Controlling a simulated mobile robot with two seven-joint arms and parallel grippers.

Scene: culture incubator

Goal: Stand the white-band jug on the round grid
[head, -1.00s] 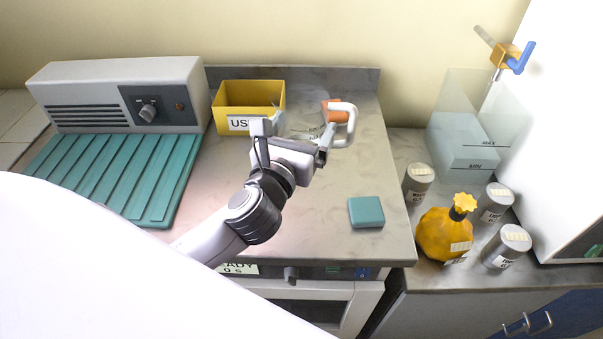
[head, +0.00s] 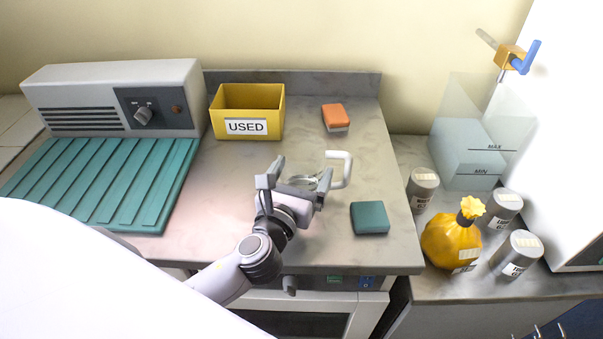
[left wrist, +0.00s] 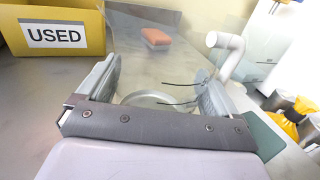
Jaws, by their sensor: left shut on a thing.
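A clear jug with a white handle (head: 345,170) is held in my left gripper (head: 299,180) over the front middle of the worktop. Its body is nearly invisible in the head view. In the left wrist view the see-through jug (left wrist: 160,98) lies between the two fingers, with the white handle (left wrist: 231,55) to the right and dark marks on its wall. I cannot make out a white band, nor its exact height above the worktop. I cannot pick out a round grid in either view. My right gripper is not in view.
A yellow USED bin (head: 247,103) and an orange-grey block (head: 336,117) stand behind. A teal block (head: 369,217) lies right of the gripper. A ribbed teal mat (head: 100,180) lies left. A yellow flask (head: 450,240) and grey cylinders (head: 517,254) stand on the lower right counter.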

